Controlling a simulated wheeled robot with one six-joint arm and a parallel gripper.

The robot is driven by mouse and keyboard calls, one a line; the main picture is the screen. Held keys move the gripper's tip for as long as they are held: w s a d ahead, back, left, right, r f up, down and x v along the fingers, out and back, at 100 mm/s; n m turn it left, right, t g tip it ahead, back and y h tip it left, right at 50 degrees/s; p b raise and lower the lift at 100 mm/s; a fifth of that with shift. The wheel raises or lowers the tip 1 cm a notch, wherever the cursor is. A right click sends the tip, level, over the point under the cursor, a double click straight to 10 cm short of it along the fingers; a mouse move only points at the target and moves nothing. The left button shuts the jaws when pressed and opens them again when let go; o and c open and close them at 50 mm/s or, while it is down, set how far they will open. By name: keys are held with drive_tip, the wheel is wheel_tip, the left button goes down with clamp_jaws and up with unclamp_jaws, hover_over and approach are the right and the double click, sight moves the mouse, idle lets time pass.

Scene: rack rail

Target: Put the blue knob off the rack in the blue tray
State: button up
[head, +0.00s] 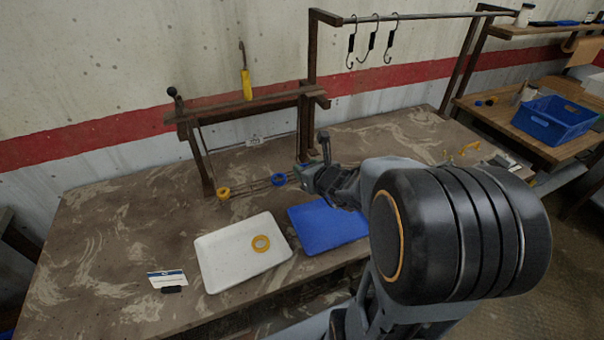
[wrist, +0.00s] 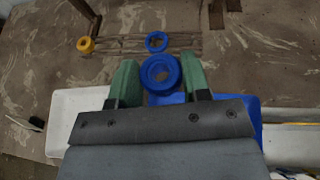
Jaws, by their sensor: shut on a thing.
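My gripper (wrist: 160,76) has its green fingers closed on a blue knob (wrist: 161,73), a ring with a hole, held between them in the wrist view. The held knob is hidden in the head view, where my gripper (head: 308,170) is just right of the rack's low rails (head: 250,186). A second blue knob (head: 278,179) is on those rails; it also shows in the wrist view (wrist: 156,41). The blue tray (head: 325,226) lies on the table in front of the rails, partly behind my arm. Its visible surface looks empty.
A yellow knob (head: 223,192) sits at the left end of the rails. A small card (head: 168,279) stands farther left. A brown frame (head: 240,105) with a yellow-handled tool rises behind.

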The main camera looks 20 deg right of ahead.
drive_tip(key=w+d+f+p, duration=0.1)
drive_tip(key=w+f, duration=0.3)
drive_tip(key=w+d+f+p, duration=0.1)
drive_tip(key=w+d+f, duration=0.1)
drive_tip(key=w+f, duration=0.2)
drive_tip(key=w+d+f+p, duration=0.1)
drive_tip(key=w+f, duration=0.3)
drive_tip(key=w, duration=0.1)
drive_tip(key=shift+w+d, duration=0.1)
drive_tip(key=shift+d, duration=0.2)
drive_tip(key=shift+f, duration=0.3)
drive_tip(key=shift+f+b, duration=0.25)
drive_tip(key=shift+b, duration=0.15)
drive_tip(key=o, duration=0.9)
drive_tip(key=shift+o, duration=0.2)
drive_tip(key=shift+r+p, duration=0.25)
drive_tip(key=shift+p, duration=0.5)
